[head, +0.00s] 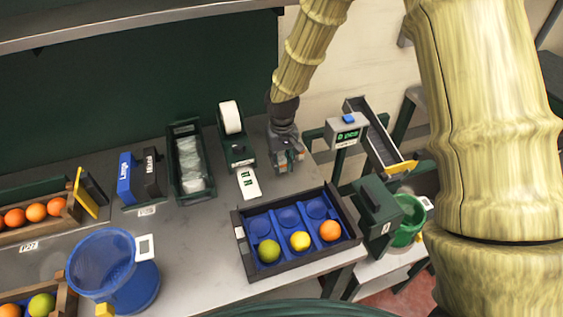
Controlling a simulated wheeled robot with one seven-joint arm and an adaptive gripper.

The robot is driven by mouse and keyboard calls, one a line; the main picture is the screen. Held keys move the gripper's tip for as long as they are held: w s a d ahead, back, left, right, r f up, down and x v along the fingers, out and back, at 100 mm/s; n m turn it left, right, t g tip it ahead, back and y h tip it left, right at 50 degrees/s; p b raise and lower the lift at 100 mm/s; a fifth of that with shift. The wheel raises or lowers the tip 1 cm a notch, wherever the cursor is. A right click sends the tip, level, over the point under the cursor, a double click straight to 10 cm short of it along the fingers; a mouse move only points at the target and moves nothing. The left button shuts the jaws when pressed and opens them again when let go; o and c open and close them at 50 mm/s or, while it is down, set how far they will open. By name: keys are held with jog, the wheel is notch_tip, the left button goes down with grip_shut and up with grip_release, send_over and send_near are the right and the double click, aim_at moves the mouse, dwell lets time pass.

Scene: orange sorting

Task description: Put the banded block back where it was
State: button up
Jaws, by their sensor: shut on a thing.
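My gripper (288,160) is low over the right part of the grey bench, behind the blue-lined tray and right of the label dispenser. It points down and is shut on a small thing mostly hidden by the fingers. I cannot make out whether that thing is the banded block. A blue block (125,180) marked "Large" and a dark block (152,172) marked "Small" stand upright on the bench at left. No block with clear bands shows elsewhere.
The tray (243,240) holds a green, a yellow and an orange fruit in its front cups; its back cups are empty. A label dispenser (238,148), a bin of clear packets (172,132), a blue basket (140,285) and a scale display (347,130) stand around. Bare bench (195,240) lies left of the tray.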

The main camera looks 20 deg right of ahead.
jog(key=shift+f, duration=0.45)
dwell(0.3)
jog(key=o, duration=1.1)
jog(key=shift+o, duration=0.5)
jog(key=o, duration=0.3)
jog(key=shift+r, duration=0.15)
jog(key=shift+r+p, duration=2.8)
jog(key=shift+r, duration=1.1)
